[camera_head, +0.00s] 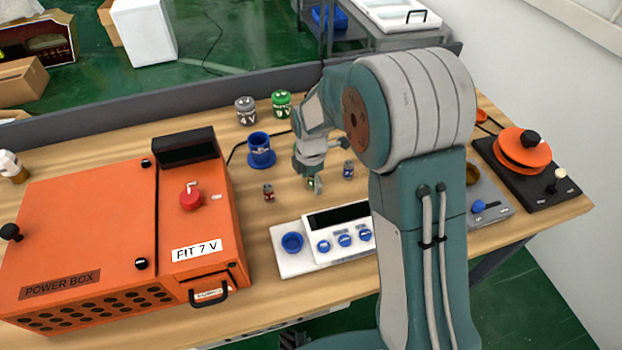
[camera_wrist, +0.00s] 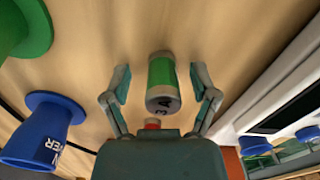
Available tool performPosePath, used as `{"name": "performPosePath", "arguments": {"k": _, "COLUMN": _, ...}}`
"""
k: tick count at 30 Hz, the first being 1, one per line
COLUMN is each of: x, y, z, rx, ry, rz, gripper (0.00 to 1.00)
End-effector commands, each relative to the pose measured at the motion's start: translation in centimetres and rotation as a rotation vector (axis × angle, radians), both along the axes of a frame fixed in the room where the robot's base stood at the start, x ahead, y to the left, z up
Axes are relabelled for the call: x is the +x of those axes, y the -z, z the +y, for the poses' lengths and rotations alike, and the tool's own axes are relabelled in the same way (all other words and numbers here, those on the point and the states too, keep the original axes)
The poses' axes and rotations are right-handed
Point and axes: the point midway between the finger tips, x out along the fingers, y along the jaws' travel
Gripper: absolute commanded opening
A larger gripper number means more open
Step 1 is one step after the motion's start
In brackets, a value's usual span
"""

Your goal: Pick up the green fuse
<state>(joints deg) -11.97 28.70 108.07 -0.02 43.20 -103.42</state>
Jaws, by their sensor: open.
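The green fuse (camera_wrist: 162,72) is a small cylinder with a green body and a grey end marked with dark characters. It stands on the wooden table, and in the head view only a little green (camera_head: 311,183) shows at the fingers. My gripper (camera_wrist: 160,80) is open, with one finger on each side of the fuse and a visible gap on both sides. In the head view my gripper (camera_head: 312,184) points down over the table. A red fuse (camera_head: 268,192) stands to its left and a blue fuse (camera_head: 348,170) to its right.
The orange power box (camera_head: 90,235) fills the left. A white panel with blue buttons (camera_head: 290,262) lies in front.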

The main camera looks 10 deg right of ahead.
Motion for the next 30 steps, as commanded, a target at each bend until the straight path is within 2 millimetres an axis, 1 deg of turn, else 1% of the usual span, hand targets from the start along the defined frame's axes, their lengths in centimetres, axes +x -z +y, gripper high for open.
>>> {"name": "performPosePath", "arguments": {"k": 3, "x": 0.0, "y": 0.0, "z": 0.0, "rx": 0.000, "ry": 0.000, "rz": 0.000, "gripper": 0.76}}
{"name": "performPosePath", "arguments": {"k": 4, "x": 0.0, "y": -0.1, "z": -0.1, "rx": 0.001, "ry": 0.000, "rz": 0.000, "gripper": 0.67}}
{"name": "performPosePath", "arguments": {"k": 5, "x": 0.0, "y": -0.1, "z": -0.1, "rx": 0.001, "ry": 0.001, "rz": 0.000, "gripper": 0.54}}
{"name": "performPosePath", "arguments": {"k": 6, "x": 0.0, "y": -0.1, "z": -0.1, "rx": 0.001, "ry": 0.001, "rz": 0.000, "gripper": 0.36}}
{"name": "performPosePath", "arguments": {"k": 8, "x": 0.0, "y": -0.1, "z": -0.2, "rx": 0.002, "ry": 0.001, "rz": 0.000, "gripper": 0.09}}
{"name": "performPosePath", "arguments": {"k": 9, "x": 0.0, "y": -0.1, "z": -0.2, "rx": 0.002, "ry": 0.001, "rz": 0.000, "gripper": 0.00}}
{"name": "performPosePath", "arguments": {"k": 19, "x": 0.0, "y": -0.1, "z": 0.0, "rx": 0.000, "ry": 0.000, "rz": 0.000, "gripper": 0.00}}
{"name": "performPosePath", "arguments": {"k": 23, "x": 0.0, "y": -0.5, "z": 0.0, "rx": 0.000, "ry": 0.000, "rz": -0.001, "gripper": 0.00}}
{"name": "performPosePath", "arguments": {"k": 26, "x": 0.1, "y": -1.4, "z": 0.0, "rx": 0.000, "ry": 0.000, "rz": -0.003, "gripper": 0.00}}
{"name": "performPosePath", "arguments": {"k": 30, "x": -0.2, "y": -3.7, "z": 0.0, "rx": 0.002, "ry": 0.000, "rz": -0.004, "gripper": 0.00}}
